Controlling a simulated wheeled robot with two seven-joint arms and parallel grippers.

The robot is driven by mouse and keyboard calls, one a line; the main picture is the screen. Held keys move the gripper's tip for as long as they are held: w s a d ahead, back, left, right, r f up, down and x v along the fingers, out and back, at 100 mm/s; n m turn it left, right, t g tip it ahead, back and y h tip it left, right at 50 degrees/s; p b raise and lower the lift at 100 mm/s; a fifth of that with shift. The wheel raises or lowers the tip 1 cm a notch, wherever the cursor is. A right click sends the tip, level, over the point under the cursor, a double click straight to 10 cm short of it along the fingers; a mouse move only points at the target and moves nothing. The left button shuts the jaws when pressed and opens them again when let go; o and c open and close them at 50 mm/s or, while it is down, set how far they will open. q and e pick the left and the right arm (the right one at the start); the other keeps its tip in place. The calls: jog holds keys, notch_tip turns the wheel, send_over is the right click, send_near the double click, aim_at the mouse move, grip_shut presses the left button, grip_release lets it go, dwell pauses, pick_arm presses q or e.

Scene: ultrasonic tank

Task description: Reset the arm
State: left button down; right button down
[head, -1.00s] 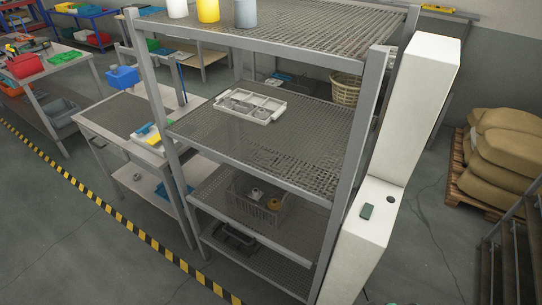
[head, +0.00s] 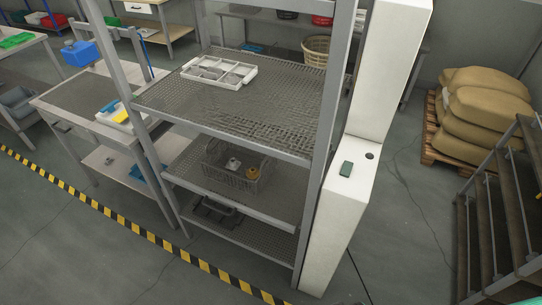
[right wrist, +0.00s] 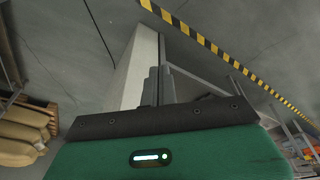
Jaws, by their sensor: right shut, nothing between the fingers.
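My right gripper (right wrist: 157,80) shows in the right wrist view. Its grey fingers are together with nothing between them, beyond the dark edge of my green wrist housing. It points over the floor near a white block-shaped pillar, touching nothing that I can make out. In the head view neither gripper shows; only a small green piece of my own arm is at the bottom right corner. My left gripper is in neither view.
A metal shelf rack (head: 225,138) holds a white divided tray (head: 219,71) and, lower, a grey crate (head: 236,172). The white pillar (head: 340,205) stands beside it. Sacks (head: 480,110) lie on a pallet at right, near dark steps (head: 500,210). Striped tape (head: 120,217) crosses the floor.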

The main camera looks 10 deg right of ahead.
jog(key=s+d+f+g+b, duration=0.15)
jog(key=s+f, duration=0.35)
jog(key=f, duration=0.6)
jog(key=s+f+t+b, duration=0.15)
jog(key=s+f, duration=0.25)
jog(key=f, duration=0.7)
jog(key=s+d+f+g+b, duration=0.1)
jog(key=s+d+f+b, duration=0.1)
jog(key=s+f, duration=0.8)
jog(key=shift+s+d+f+g+b, duration=0.15)
jog(key=shift+s+f+g+b, duration=0.15)
jog(key=shift+s+b, duration=0.6)
